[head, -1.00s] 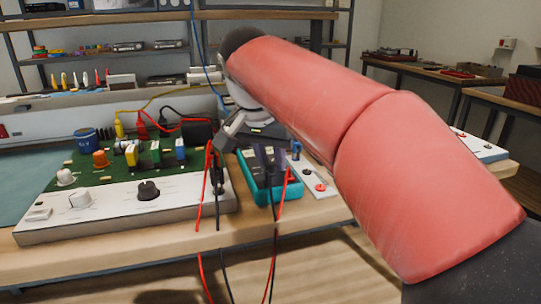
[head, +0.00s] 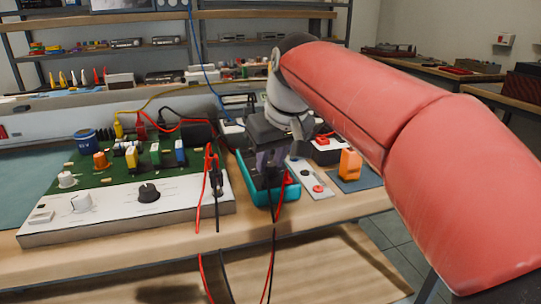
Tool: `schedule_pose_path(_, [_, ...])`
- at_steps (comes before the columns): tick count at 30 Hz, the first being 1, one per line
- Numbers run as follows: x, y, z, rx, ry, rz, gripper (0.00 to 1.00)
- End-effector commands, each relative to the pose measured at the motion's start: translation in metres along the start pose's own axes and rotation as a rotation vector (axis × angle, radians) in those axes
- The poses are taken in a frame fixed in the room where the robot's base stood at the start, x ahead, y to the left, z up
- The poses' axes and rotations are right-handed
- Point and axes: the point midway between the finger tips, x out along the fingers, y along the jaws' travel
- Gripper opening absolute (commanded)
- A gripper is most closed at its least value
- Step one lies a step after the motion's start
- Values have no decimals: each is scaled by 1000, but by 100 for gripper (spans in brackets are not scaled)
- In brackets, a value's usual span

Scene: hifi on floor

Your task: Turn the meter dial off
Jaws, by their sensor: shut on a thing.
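The meter (head: 248,193) is a box with a teal case on the wooden bench, right of the circuit board. Red and black leads run at its front and hang over the bench edge. My gripper (head: 270,172) points down over the meter's face, with its dark fingers low against it. It is shut on the meter's dial, which the fingers and hand hide. The dial's pointer and markings cannot be seen.
A green circuit board with a white control panel (head: 110,210) and knobs stands to the left. A white strip with red and black sockets (head: 312,182) and an orange block (head: 350,164) on a blue mat stand to the right. Red and black leads hang beside the meter.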

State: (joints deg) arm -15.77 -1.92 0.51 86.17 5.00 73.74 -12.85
Motion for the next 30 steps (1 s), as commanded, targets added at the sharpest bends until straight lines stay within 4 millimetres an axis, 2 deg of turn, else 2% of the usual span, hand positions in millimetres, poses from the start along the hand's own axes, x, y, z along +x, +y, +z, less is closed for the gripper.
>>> schedule_pose_path(30, [1, 4, -2, -865, 0, -358, 1])
